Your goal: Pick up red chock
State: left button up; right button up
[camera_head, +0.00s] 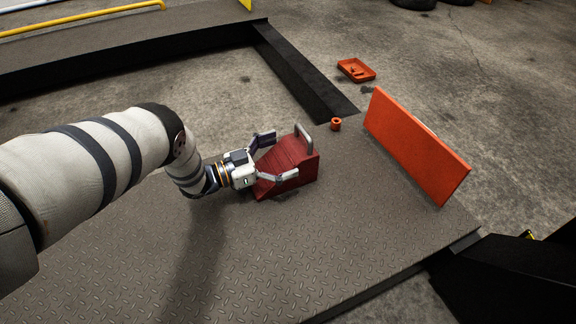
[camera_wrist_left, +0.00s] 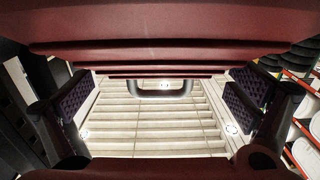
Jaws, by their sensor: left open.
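The red chock (camera_head: 289,160) is a ridged wedge block with a grey metal handle (camera_head: 304,138) at its far right side. It rests on the grey tread-plate platform (camera_head: 200,265). My left gripper (camera_head: 279,158) is open, with one finger past the far side of the chock and one along its near side. In the left wrist view, the red ridged chock (camera_wrist_left: 170,30) fills the top of the picture. The handle (camera_wrist_left: 160,88) shows between the two spread finger pads. I cannot tell whether the pads touch the chock. My right gripper is not in view.
An orange upright panel (camera_head: 415,145) stands at the platform's right edge. A small orange ring-like part (camera_head: 335,124) sits near the far corner. An orange tray (camera_head: 356,70) lies on the concrete floor behind. A black raised edge (camera_head: 300,75) borders the far side. The near platform is clear.

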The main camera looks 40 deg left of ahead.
pick_arm(q)
jog(key=shift+c, duration=0.6)
jog(key=c, duration=1.8)
jog(key=shift+o, duration=0.2)
jog(key=shift+r, duration=0.15)
